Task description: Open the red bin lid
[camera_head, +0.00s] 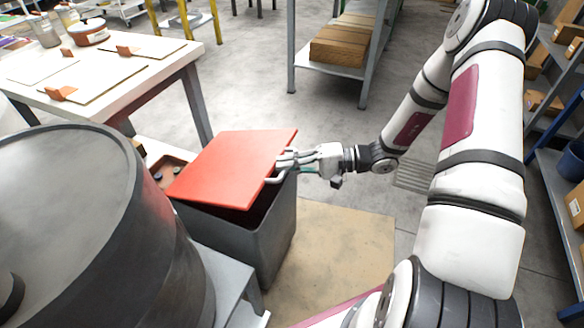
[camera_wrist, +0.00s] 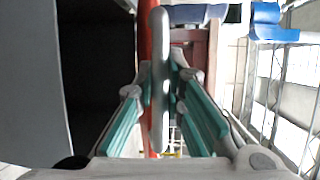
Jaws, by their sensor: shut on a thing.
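The red lid (camera_head: 236,167) tops a dark grey bin (camera_head: 263,238) left of centre in the head view. The lid is tilted, with a dark gap between its near right edge and the bin's rim. In the wrist view the lid shows edge-on as a thin red strip (camera_wrist: 143,45). A pale bar handle (camera_wrist: 159,80) runs along it in the wrist view. My gripper (camera_head: 285,163) is at the lid's right edge, shut on the handle. In the wrist view the fingers (camera_wrist: 162,92) lie on either side of the handle. The fingertips are partly hidden behind it.
A large dark drum (camera_head: 75,220) stands close on the left of the bin. A white worktable (camera_head: 120,72) with boards and pots is behind it. A shelf with a wooden box (camera_head: 345,40) stands at the back.

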